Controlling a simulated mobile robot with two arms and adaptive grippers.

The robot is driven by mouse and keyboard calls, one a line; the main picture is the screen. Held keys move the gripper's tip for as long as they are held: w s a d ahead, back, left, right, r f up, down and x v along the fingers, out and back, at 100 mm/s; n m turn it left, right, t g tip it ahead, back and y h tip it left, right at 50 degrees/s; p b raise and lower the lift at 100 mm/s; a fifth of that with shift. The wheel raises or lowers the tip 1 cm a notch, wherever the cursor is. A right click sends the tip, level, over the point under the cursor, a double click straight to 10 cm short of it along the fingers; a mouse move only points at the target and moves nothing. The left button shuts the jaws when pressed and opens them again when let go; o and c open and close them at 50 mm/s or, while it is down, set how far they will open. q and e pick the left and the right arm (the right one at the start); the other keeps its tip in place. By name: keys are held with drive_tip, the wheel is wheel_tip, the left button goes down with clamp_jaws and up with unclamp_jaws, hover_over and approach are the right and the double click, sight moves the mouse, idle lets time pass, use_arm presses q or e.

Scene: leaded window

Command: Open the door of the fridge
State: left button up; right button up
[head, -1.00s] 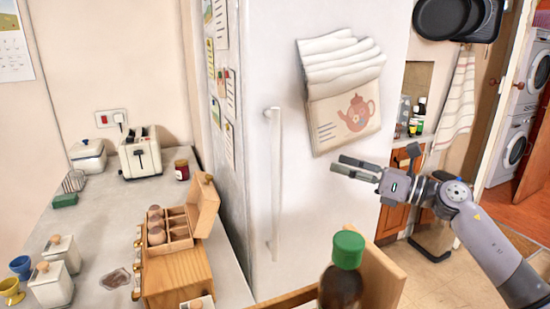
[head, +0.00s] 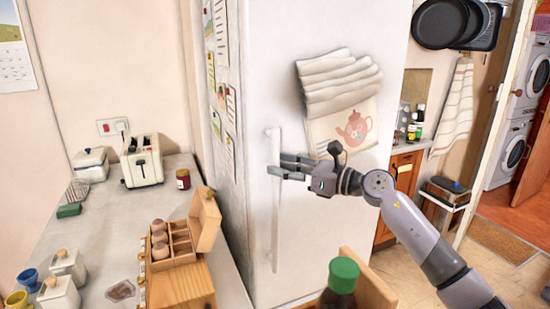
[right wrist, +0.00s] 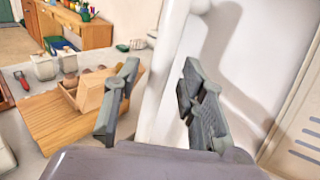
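The white fridge door (head: 330,235) is closed and shows upright in the middle of the head view. Its long white vertical handle (head: 274,220) runs near the door's left edge. My right gripper (head: 277,168) has its fingers at the upper part of this handle. In the right wrist view the gripper (right wrist: 158,105) is open, with the white handle (right wrist: 162,85) showing between its two grey fingers. I see a gap beside the right finger; contact cannot be told. My left gripper is not in view.
A counter (head: 110,235) left of the fridge holds a toaster (head: 142,160), a wooden egg box (head: 182,245) and jars. A green-capped bottle (head: 341,285) stands in the near foreground. A teapot towel (head: 345,105) hangs on the door. Floor right of the fridge is open.

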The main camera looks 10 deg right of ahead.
drive_tip(key=shift+x, duration=1.25)
drive_tip(key=shift+c, duration=0.4)
clamp_jaws()
